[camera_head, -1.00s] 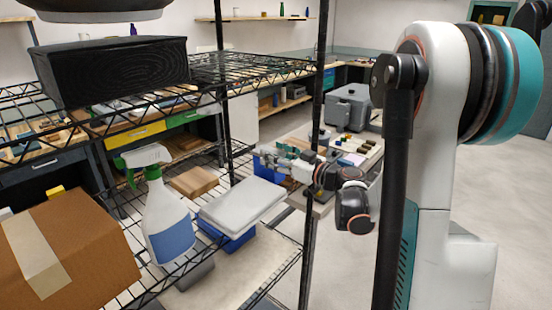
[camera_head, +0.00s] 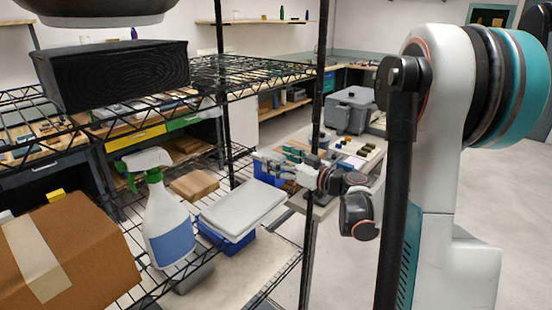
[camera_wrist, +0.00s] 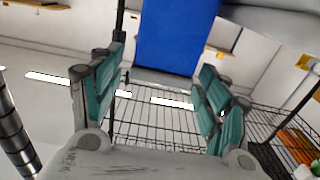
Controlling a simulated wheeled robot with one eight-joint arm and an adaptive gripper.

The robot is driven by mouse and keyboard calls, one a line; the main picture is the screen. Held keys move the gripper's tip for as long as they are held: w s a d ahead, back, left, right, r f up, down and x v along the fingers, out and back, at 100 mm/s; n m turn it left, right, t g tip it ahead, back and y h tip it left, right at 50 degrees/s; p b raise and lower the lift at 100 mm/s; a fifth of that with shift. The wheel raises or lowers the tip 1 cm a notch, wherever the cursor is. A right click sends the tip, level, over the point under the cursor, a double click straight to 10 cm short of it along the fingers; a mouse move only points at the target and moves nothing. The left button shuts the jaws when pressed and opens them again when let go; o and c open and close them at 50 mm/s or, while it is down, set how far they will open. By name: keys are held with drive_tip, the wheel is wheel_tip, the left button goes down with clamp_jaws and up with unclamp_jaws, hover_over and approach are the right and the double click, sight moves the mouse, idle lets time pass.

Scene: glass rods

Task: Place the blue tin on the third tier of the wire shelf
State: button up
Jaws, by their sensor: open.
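The blue tin (camera_wrist: 178,35) is upright in the wrist view, just beyond my fingertips, with a grey lower edge above wire mesh. In the head view it is a small blue patch (camera_head: 268,168) at the back right of the wire shelf (camera_head: 232,152), partly hidden by my gripper (camera_head: 277,162). My gripper has its teal-padded fingers spread wide in the wrist view (camera_wrist: 163,65), with bare mesh showing between them. The tin is ahead of the fingers, not clasped. Its exact contact with the shelf is unclear.
The spray bottle (camera_head: 166,222), cardboard box (camera_head: 62,255), brown block (camera_head: 194,185) and grey-white lidded blue bin (camera_head: 228,240) occupy the same shelf level. A black box (camera_head: 110,74) sits on the tier above. A black upright post (camera_head: 317,110) stands beside my arm.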

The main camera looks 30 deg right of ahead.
drive_tip(key=p+v, duration=0.1)
drive_tip(key=v, duration=0.9)
drive_tip(key=shift+s, duration=0.35)
drive_tip(key=shift+d, duration=0.1)
